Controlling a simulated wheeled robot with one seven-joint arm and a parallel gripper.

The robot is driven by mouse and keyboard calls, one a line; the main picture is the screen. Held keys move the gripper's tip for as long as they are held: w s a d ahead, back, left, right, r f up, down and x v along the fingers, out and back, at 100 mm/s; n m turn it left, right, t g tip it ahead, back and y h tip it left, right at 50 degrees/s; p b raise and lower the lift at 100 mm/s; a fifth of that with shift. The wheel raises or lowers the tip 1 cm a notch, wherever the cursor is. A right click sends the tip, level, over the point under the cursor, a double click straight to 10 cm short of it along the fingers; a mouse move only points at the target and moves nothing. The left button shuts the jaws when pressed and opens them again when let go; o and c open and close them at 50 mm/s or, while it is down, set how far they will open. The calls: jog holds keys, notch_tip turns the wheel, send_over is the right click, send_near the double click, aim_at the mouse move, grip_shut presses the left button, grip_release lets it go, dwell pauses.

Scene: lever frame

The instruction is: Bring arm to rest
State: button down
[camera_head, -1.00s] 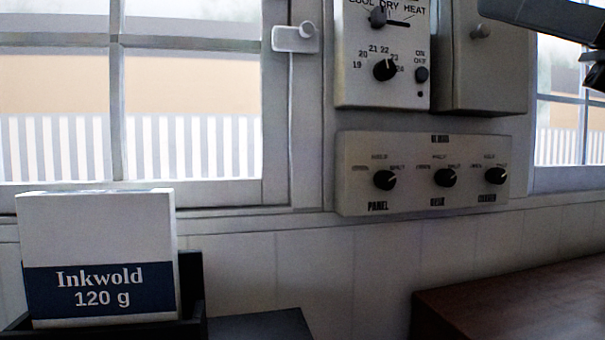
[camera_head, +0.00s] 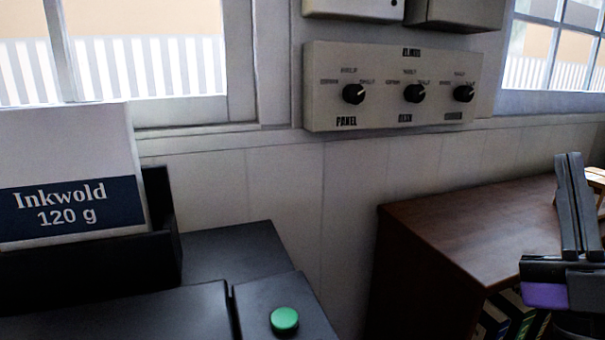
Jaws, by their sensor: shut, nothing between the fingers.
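My gripper (camera_head: 570,165) is at the right edge of the head view, in front of the brown wooden cabinet. Its two dark grey fingers point up and lie close together, shut and empty. A dark wrist part with a purple patch shows below them. The rest of my arm is mostly cut off by the frame's right and lower edges. The gripper appears apart from the wall and the control panel.
A panel with three black knobs (camera_head: 390,88) hangs on the wall. The wooden cabinet (camera_head: 450,220) holds books or binders below. At left, a white and blue Inkwold box (camera_head: 65,180) stands in a dark machine with a green button (camera_head: 285,320).

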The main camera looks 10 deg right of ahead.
jog(key=s+a+f+m+g+h, duration=0.1)
jog(key=s+f+m+g+h, duration=0.2)
jog(key=f, duration=0.5)
jog(key=s+a+f+m+g+h, duration=0.1)
jog(key=a+f+m+g, duration=0.1)
jog(key=f+m, duration=0.45)
jog(key=s+a+f+m+g+h, duration=0.1)
jog(key=s+f+m+g+h, duration=0.15)
jog(key=f, duration=0.65)
jog(key=s+a+f+n+g+y, duration=0.1)
jog(key=s+a+f+g+y, duration=0.25)
jog(key=s+f, duration=0.6)
jog(key=s+a+f+g+y, duration=0.2)
jog(key=s+a+f+g, duration=0.15)
jog(key=s+f, duration=0.55)
notch_tip(320, 180, up, 22)
jog(key=s+g+p, duration=0.1)
jog(key=p, duration=1.9)
jog(key=shift+d+p, duration=0.15)
jog(key=shift+p, duration=0.25)
jog(key=shift+s, duration=0.1)
